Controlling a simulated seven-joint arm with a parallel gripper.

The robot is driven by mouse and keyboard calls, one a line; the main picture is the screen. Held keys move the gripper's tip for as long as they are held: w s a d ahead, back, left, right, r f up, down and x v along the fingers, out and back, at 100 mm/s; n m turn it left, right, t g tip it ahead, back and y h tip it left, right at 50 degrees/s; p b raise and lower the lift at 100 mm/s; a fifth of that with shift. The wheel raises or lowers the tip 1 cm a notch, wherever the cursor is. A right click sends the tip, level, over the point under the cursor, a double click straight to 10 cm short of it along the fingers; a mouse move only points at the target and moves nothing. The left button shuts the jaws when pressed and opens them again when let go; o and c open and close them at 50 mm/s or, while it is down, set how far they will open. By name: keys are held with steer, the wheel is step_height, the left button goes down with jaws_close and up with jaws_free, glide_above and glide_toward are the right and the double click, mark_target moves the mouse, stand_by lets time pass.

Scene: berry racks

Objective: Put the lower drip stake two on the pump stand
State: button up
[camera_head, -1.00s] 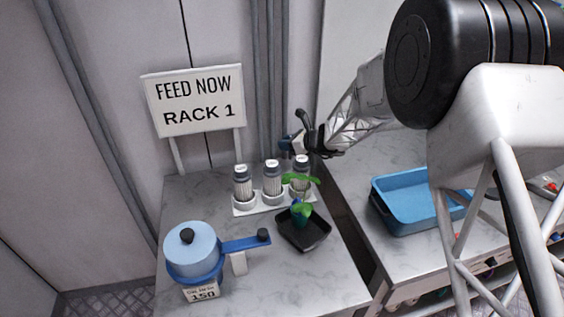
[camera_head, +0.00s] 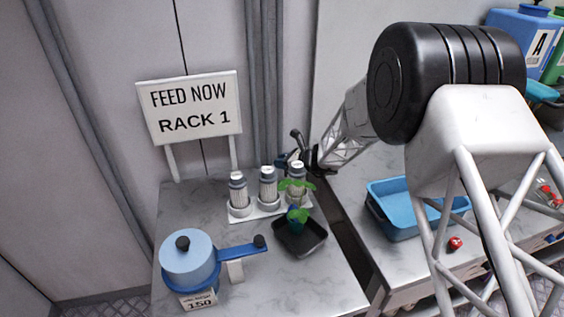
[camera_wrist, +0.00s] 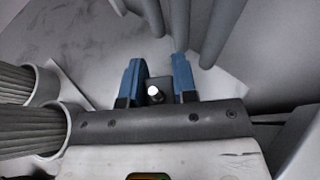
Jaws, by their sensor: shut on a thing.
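My gripper (camera_head: 288,158) is behind the right end of a white rack (camera_head: 256,213) of three grey-capped bottles. In the wrist view its two blue fingers (camera_wrist: 157,82) are closed on a small dark piece with a white tip (camera_wrist: 155,93). I take this piece as the drip stake, but no number on it shows. Its lower part is hidden. In the head view the held piece is hard to make out. A blue pump (camera_head: 190,262) with a side handle and a "150" label stands at the front left. I cannot tell which part is the pump stand.
A black tray (camera_head: 312,246) with a green plant (camera_head: 297,214) sits in front of the bottles. A blue bin (camera_head: 396,228) stands on the right counter, past a dark gap. A "FEED NOW RACK 1" sign (camera_head: 190,108) stands behind.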

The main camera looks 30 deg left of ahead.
steer(key=shift+f, duration=0.15)
steer(key=o, duration=1)
steer(key=shift+c, duration=0.2)
steer(key=shift+r, duration=0.2)
steer(key=v, duration=1.2)
steer(key=shift+f, duration=0.1)
